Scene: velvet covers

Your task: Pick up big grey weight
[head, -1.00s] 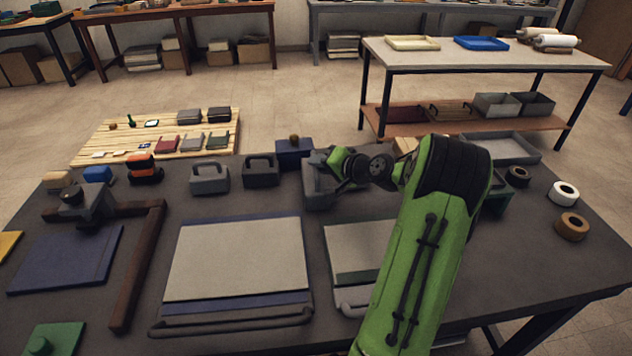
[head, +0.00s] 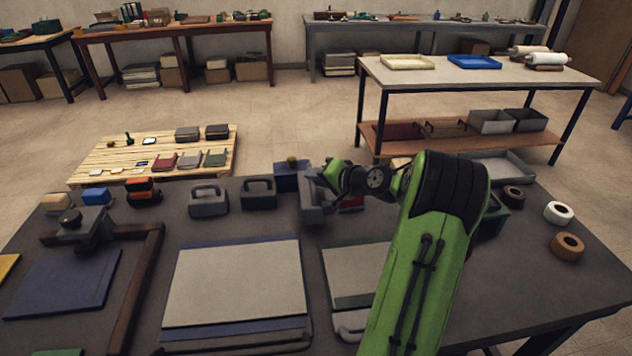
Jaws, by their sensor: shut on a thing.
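My gripper (head: 322,180) is at the back middle of the dark table, at the end of my green arm. It is shut on a big grey weight (head: 311,207), a blocky grey piece partly hidden behind the gripper. I cannot tell clearly whether its underside touches the table. A smaller grey weight with a handle (head: 208,203) and a dark weight with a handle (head: 258,194) stand to its left.
A dark blue box (head: 291,177) stands close behind and left of my gripper. Grey boards (head: 235,280) lie in front. Tape rolls (head: 558,212) and a grey tray (head: 503,167) are at the right.

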